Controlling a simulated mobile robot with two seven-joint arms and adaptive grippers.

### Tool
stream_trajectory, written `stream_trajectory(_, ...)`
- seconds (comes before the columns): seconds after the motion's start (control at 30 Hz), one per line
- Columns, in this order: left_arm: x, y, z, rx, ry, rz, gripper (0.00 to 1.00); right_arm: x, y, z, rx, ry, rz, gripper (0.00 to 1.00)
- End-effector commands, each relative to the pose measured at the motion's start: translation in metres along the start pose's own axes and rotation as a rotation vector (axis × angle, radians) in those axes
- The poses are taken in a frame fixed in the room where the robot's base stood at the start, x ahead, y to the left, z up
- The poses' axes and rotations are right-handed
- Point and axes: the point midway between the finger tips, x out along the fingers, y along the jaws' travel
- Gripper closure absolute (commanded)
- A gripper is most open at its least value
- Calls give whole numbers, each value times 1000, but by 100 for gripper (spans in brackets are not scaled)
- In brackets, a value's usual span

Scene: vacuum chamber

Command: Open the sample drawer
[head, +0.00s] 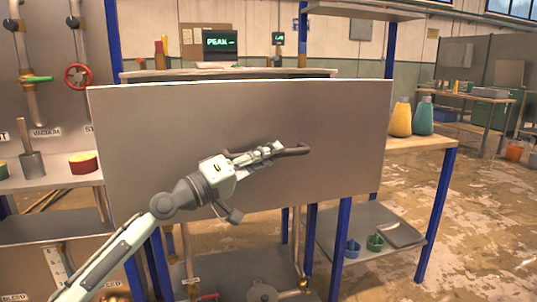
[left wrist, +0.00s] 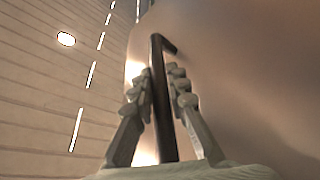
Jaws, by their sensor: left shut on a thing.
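The sample drawer shows as a wide flat grey-brown front panel (head: 345,120) in the middle of the head view. A dark bar handle (head: 297,150) runs sideways across the middle of the panel. My left gripper (head: 268,151) is shut on the handle, reaching in from the lower left. In the left wrist view the dark handle (left wrist: 161,125) runs between the two fingers (left wrist: 163,85), with its bent end beyond the tips. The panel surface (left wrist: 225,60) fills the right side there. The panel hides what is behind it. My right gripper is not in view.
Yellow (head: 400,117) and teal (head: 423,116) bottles stand on the bench right of the panel. A red valve wheel (head: 77,76) is on the left wall. A lower shelf (head: 345,222) holds small cups. The floor at the right front is clear.

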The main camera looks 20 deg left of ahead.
Motion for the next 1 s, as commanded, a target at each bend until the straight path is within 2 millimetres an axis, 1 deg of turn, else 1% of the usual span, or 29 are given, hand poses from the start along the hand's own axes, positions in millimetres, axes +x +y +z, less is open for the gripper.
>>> stream_trajectory(0.47, 0, 0, 1, 0, 0, -1, 100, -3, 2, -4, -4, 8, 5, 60)
stream_trajectory(0.5, 0, 0, 1, 0, 0, -1, 80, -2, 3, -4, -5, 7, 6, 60)
stream_trajectory(0.63, 0, 0, 0, 0, 0, 0, 64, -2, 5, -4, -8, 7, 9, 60)
stream_trajectory(0.9, 0, 0, 0, 1, 1, 0, 64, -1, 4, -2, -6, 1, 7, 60)
stream_trajectory(1.0, -5, 0, 0, 0, 1, 0, 64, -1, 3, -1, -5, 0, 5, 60)
